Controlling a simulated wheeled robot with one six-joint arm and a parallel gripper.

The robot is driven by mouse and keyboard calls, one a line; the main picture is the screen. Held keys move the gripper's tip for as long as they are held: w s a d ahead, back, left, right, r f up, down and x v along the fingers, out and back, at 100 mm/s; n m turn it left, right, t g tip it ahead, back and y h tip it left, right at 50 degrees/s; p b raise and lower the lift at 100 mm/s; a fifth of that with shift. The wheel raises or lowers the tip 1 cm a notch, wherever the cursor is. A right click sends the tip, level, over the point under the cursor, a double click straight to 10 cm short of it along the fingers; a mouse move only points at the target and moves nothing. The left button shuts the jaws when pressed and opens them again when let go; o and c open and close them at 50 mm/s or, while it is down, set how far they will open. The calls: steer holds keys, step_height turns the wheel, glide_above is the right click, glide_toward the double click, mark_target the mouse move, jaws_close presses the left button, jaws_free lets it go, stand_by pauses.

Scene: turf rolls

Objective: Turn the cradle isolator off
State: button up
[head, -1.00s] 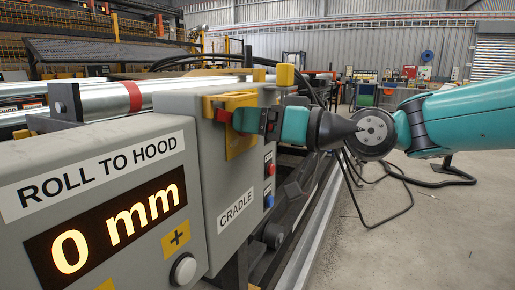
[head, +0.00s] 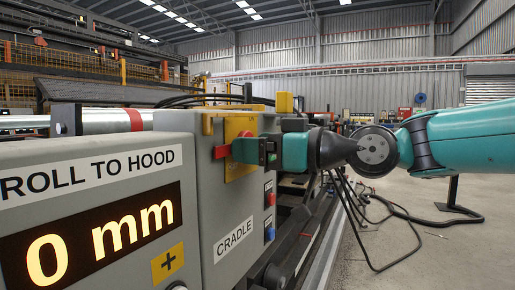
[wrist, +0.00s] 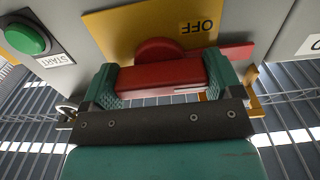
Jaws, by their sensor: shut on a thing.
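The cradle isolator has a red handle (head: 221,152) on a yellow plate (head: 240,170), fixed to the side of the grey box labelled CRADLE. In the wrist view the red handle (wrist: 160,78) lies across the picture between both fingers, with its round hub (wrist: 158,48) behind it. The yellow plate (wrist: 120,28) reads OFF, upside down there; any other marking is hidden. My gripper (head: 250,150) is shut on the handle, and it also shows in the wrist view (wrist: 163,85). In the head view it covers most of the handle.
A green START button (wrist: 25,38) is at the wrist view's upper left. A red button (head: 270,198) and a blue button (head: 270,233) sit below my gripper. The display (head: 100,235) reads 0 mm. Open floor (head: 440,250) lies to the right.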

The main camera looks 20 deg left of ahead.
steer(key=o, duration=0.7)
steer(key=shift+o, duration=0.2)
steer(key=s+d, duration=0.1)
steer(key=d, duration=1.6)
steer(key=shift+s+d+b, duration=0.2)
steer(key=shift+b, duration=0.1)
